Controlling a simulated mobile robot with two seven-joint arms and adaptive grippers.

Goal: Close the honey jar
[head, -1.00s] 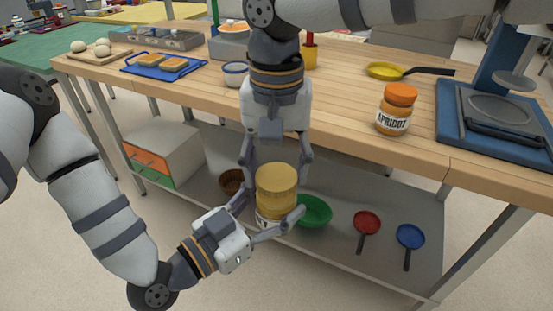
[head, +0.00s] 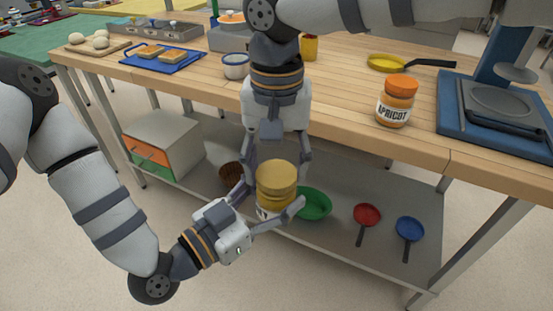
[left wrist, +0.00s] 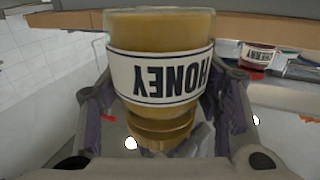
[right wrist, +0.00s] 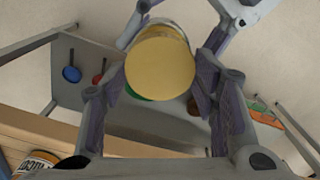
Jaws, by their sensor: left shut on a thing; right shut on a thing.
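The honey jar (left wrist: 160,75), amber with a white HONEY label, is held between the fingers of my left gripper (head: 270,206) in front of the workbench. It stands upright in the head view, and its label is mostly hidden there. The round yellow lid (head: 277,172) is at the jar's top and also shows in the right wrist view (right wrist: 160,65). My right gripper (head: 277,166) comes down from above and is shut on the lid. The lid sits over the jar mouth, in line with it; I cannot tell how tightly.
The workbench (head: 340,110) is behind the jar, with an apricot jar (head: 394,108), a yellow pan (head: 388,62) and a blue scale-like machine (head: 490,115) on it. The lower shelf (head: 340,225) holds a green bowl (head: 315,204), a red pan (head: 367,214) and a blue pan (head: 410,229).

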